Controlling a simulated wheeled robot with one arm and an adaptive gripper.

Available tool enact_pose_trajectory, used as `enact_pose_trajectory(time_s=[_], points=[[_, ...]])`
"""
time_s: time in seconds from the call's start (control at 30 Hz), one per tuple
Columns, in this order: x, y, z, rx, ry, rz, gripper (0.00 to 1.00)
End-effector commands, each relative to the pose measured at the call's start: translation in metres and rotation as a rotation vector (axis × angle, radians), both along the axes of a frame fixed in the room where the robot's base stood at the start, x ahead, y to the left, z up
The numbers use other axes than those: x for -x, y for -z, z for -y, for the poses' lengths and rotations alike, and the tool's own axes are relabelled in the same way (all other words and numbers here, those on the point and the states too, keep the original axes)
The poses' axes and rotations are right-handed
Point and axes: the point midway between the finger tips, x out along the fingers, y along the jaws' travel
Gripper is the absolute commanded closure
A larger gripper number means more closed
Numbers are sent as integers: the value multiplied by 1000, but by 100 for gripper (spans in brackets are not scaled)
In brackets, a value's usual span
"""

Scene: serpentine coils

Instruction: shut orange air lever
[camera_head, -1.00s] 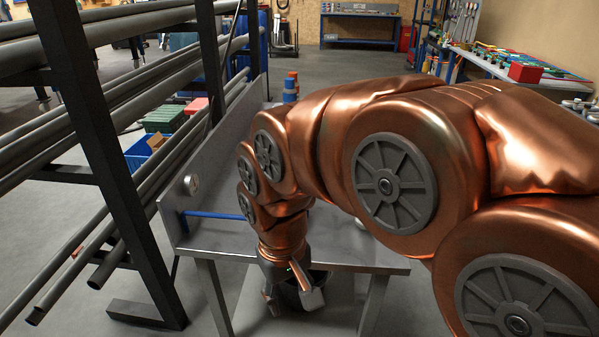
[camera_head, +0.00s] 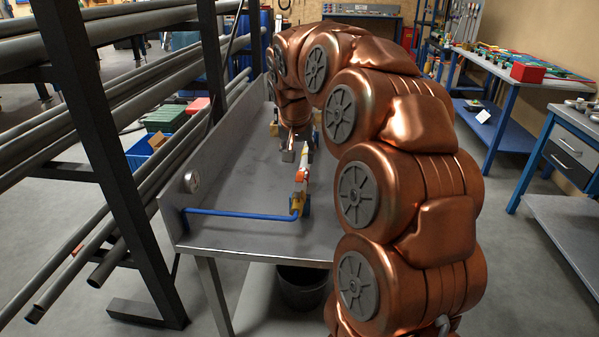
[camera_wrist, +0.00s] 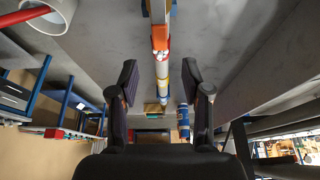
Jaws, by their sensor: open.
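A valve assembly stands on the metal bench, with a yellow-orange body (camera_head: 298,203) at the end of a blue pipe (camera_head: 245,213). An orange-red and white part (camera_head: 302,173) rises above that body. In the wrist view an orange-red and white part (camera_wrist: 160,42) lies ahead, between the lines of my fingers. I cannot tell for certain which part is the orange lever. My gripper (camera_head: 295,153) is above the bench, just beyond the valve in the head view. In the wrist view my gripper (camera_wrist: 159,85) is open, its fingers apart with nothing clearly held.
The metal bench (camera_head: 245,235) has a raised side panel with a round gauge (camera_head: 192,181). A rack of grey pipes (camera_head: 60,190) stands at left. A dark bin (camera_head: 302,288) is under the bench. A blue workbench (camera_head: 515,135) is at right, with open floor between.

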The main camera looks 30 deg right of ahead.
Motion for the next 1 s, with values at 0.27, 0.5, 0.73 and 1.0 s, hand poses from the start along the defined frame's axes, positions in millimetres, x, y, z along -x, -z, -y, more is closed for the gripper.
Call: enact_pose_trajectory(time_s=[0.27, 0.5, 0.73, 1.0], points=[[-7, 26, 6, -2, -2, -5, 52], [-17, 58, 15, -2, -2, -6, 52], [-21, 69, 18, -2, -2, -2, 52], [-21, 69, 17, -1, -3, -2, 64]])
